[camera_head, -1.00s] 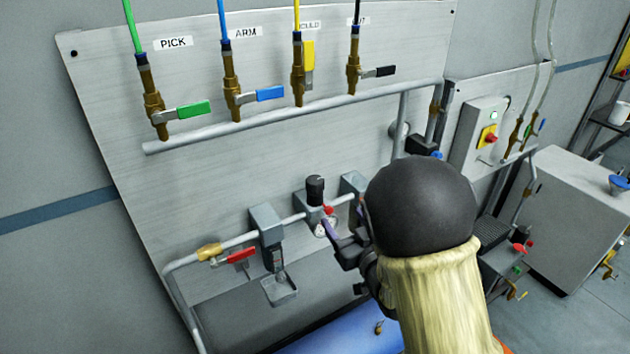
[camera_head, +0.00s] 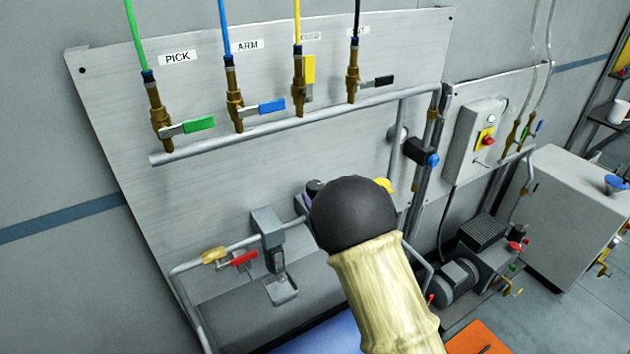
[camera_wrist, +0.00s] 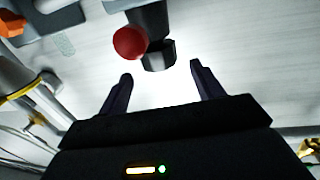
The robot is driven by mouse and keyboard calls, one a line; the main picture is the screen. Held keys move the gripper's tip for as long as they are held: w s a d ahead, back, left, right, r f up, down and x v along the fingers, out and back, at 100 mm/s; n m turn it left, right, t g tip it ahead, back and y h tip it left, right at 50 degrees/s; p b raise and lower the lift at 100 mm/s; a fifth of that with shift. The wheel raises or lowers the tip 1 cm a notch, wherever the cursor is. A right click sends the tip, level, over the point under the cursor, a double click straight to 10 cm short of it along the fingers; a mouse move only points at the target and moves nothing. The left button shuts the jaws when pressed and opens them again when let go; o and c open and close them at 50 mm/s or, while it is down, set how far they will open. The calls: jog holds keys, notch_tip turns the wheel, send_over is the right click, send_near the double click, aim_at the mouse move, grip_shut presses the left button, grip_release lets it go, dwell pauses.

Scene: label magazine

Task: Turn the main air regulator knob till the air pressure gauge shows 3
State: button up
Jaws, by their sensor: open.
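The dark main air regulator knob (camera_wrist: 160,57) shows in the wrist view just beyond and between my fingertips, apart from them. A round red part (camera_wrist: 130,42) sits beside it. My gripper (camera_wrist: 161,74) is open and empty, with one dark finger on each side of the view. In the head view my arm covers most of the regulator; only a small dark piece, seemingly the knob's top (camera_head: 315,186), shows at the arm's upper left edge. The air pressure gauge is hidden in the head view, and I cannot read it in the wrist view.
A filter unit (camera_head: 268,226) and a red-handled valve (camera_head: 243,258) are on the pipe left of my arm. Green (camera_head: 199,125), blue (camera_head: 271,106), yellow and black valve handles line the upper pipe. A pump (camera_head: 470,263) stands on the right.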

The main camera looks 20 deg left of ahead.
aim_at(315, 185)
jog(key=shift+p+x, duration=0.75)
jog(key=shift+x, duration=1.95)
jog(key=shift+c, duration=0.3)
jog(key=c, duration=0.9)
